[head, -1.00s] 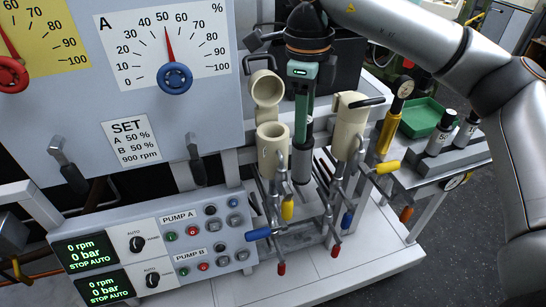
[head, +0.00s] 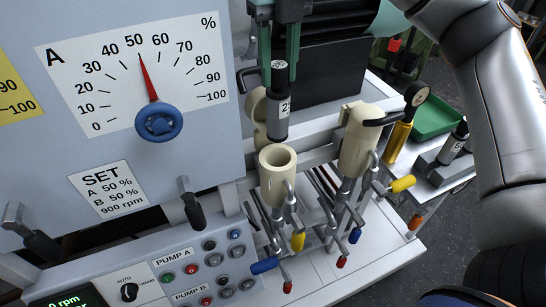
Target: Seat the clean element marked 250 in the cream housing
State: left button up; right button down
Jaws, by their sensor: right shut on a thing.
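My right gripper (head: 279,66) comes down from the top centre. Its green fingers are shut on a dark-topped cylindrical element (head: 278,124) with a white label. The label starts with "25"; the rest is turned out of sight. The element hangs roughly upright, its lower end just above and slightly behind the open mouth of the cream housing (head: 273,184). I cannot tell whether it is exactly in line with the bore. The housing's cream cap (head: 257,112) stands swung open behind, partly hidden by the element. My left gripper is out of view.
A second cream housing (head: 357,142), closed with a black handle, stands close on the right. A yellow-bodied gauge (head: 400,135), a green tray (head: 436,118) and another labelled element (head: 454,142) are farther right. Valve levers crowd below; the control panel (head: 150,95) borders the left.

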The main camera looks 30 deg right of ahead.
aim_at(279, 89)
notch_tip(279, 89, down, 11)
jog(key=shift+s+r+b, duration=0.1)
jog(key=shift+s+b, duration=0.05)
jog(key=shift+b, duration=0.5)
notch_tip(279, 89, down, 5)
jog(key=shift+f, duration=0.1)
jog(key=shift+f, duration=0.2)
jog(key=c, duration=0.5)
grip_release()
jog(key=shift+r, duration=0.1)
jog(key=shift+r, duration=0.2)
notch_tip(279, 89, up, 12)
jog(key=shift+f+p, duration=0.1)
jog(key=shift+p, duration=0.3)
